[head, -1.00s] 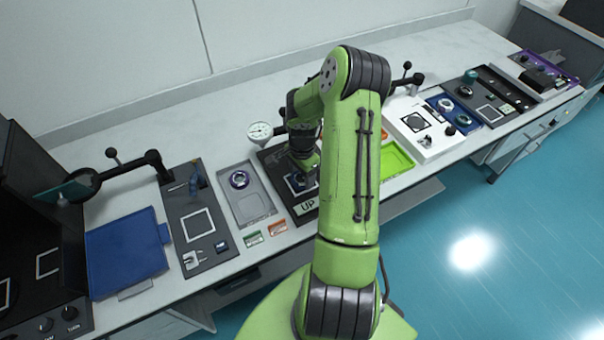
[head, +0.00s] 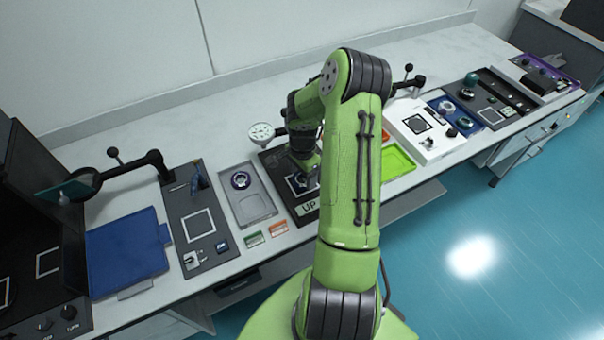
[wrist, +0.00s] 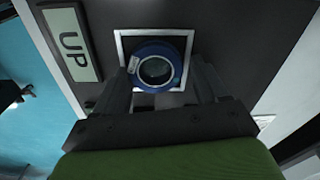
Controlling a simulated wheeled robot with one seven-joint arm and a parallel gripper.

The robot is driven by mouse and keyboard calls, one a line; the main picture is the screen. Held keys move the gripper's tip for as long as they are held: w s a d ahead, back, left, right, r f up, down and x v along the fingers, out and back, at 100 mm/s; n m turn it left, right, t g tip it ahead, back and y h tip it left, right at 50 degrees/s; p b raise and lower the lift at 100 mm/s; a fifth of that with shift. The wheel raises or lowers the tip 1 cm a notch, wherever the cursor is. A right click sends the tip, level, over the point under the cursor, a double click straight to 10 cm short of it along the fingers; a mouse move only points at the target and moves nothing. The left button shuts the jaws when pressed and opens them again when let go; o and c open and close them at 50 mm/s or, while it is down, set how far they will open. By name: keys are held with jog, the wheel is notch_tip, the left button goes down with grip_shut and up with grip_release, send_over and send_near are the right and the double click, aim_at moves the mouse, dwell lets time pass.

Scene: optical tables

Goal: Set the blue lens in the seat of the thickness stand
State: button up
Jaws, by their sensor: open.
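The blue lens (wrist: 156,69), a round blue ring with clear glass and a small pale tag, lies flat inside a white square outline on a dark plate (wrist: 225,22) in the wrist view. My gripper (wrist: 164,82) is open, with one dark finger at each side of the lens. I cannot tell whether the fingers touch it. In the head view my gripper (head: 305,180) is low over the dark plate (head: 272,160) marked "UP", and my arm hides much of it. A dial gauge (head: 261,133) stands at that plate's back left. The seat cannot be made out clearly.
Left of the plate is a grey tray (head: 250,206) with a purple-ringed part. Further left are a dark board (head: 200,225) and a blue mat (head: 125,252). A green tray (head: 396,160) and a white box (head: 425,135) stand to the right.

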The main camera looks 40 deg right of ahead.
aim_at(304, 178)
jog(key=a+r+n+h+p, duration=0.1)
jog(key=a+r+n, duration=0.1)
jog(key=r, duration=0.8)
jog(key=a+r+n+p, duration=0.1)
jog(key=a+r+n, duration=0.15)
jog(key=r, duration=0.65)
jog(key=s+a+r+n+t+h, duration=0.1)
jog(key=s+a+r+n, duration=0.1)
jog(key=a+r, duration=0.2)
jog(key=s+a+r+n+t, duration=0.1)
jog(key=s+a+r+n, duration=0.15)
jog(key=a+r, duration=0.2)
jog(key=s+a+r+n+t+y, duration=0.2)
jog(key=s+a+r+n+t, duration=0.1)
jog(key=s+a+n, duration=0.7)
jog(key=shift+s+a+r, duration=0.25)
jog(key=shift+s+r, duration=0.1)
jog(key=shift+s, duration=0.35)
